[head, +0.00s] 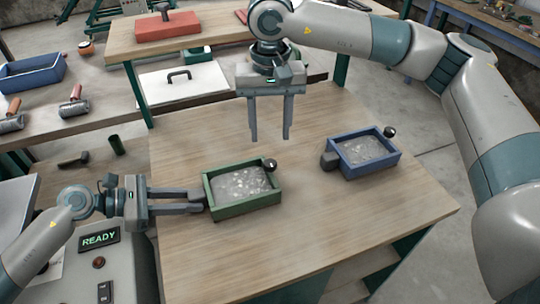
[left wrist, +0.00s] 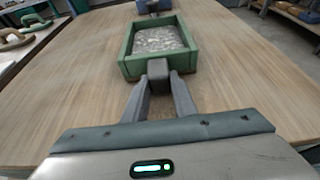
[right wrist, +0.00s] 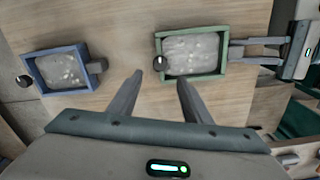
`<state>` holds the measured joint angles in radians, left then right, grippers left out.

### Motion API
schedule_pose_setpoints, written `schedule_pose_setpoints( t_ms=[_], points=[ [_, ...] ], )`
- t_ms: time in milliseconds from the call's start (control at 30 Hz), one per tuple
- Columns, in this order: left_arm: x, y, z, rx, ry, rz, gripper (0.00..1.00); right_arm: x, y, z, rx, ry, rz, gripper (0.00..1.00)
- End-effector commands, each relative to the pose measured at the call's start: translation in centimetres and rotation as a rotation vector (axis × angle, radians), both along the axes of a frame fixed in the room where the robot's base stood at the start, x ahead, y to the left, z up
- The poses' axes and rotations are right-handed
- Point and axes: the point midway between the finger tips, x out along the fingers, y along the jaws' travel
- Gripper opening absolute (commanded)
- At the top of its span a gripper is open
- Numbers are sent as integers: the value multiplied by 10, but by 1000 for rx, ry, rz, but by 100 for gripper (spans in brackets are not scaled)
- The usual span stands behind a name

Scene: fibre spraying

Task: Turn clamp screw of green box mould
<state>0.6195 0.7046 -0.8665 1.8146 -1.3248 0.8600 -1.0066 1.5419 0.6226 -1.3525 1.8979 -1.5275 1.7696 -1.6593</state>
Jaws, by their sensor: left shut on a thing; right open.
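The green box mould (head: 243,207) sits on the wooden table, filled with pale grey speckled material. Its dark round clamp screw knob (head: 271,165) is at the far right corner in the head view; the right wrist view shows this knob (right wrist: 159,63) at the mould's left side. My left gripper (head: 204,201) is shut on the grey block (left wrist: 158,69) on the mould's near side in the left wrist view. My right gripper (head: 269,138) is open and empty, pointing down above the table behind the mould. In the right wrist view its fingertips (right wrist: 160,78) are apart, near the knob.
A blue box mould (head: 342,174) with similar filling, a grey block (head: 329,160) and a dark knob (head: 389,132) sits to the right. A control box with a READY display (head: 99,239) stands at lower left. The wooden tabletop (head: 330,225) is clear in front.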

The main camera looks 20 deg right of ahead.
Motion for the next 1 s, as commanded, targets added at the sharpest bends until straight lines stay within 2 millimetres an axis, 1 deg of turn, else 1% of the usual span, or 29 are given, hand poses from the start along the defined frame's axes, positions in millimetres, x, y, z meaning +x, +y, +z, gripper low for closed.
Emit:
schedule_pose_setpoints(
  t_ms=[33,300,400,500,700,967,1000],
  points=[
    [1,0,1,-1,0,1,0,0,0,-9,-1,2,0,44],
    [1,0,1,-1,-1,2,0,0,0,-54,0,1,0,44],
    [1,0,1,-1,-1,2,0,-1,0,-68,-1,2,1,44],
    [1,0,1,0,-1,2,0,0,0,-78,0,1,0,44],
    [1,0,1,-1,-1,2,0,0,0,-88,0,0,0,44],
    [1,0,1,-1,-1,2,0,0,0,-89,1,0,0,44],
    [1,0,1,-1,-1,2,0,0,0,-89,1,0,0,40]
  ],
)
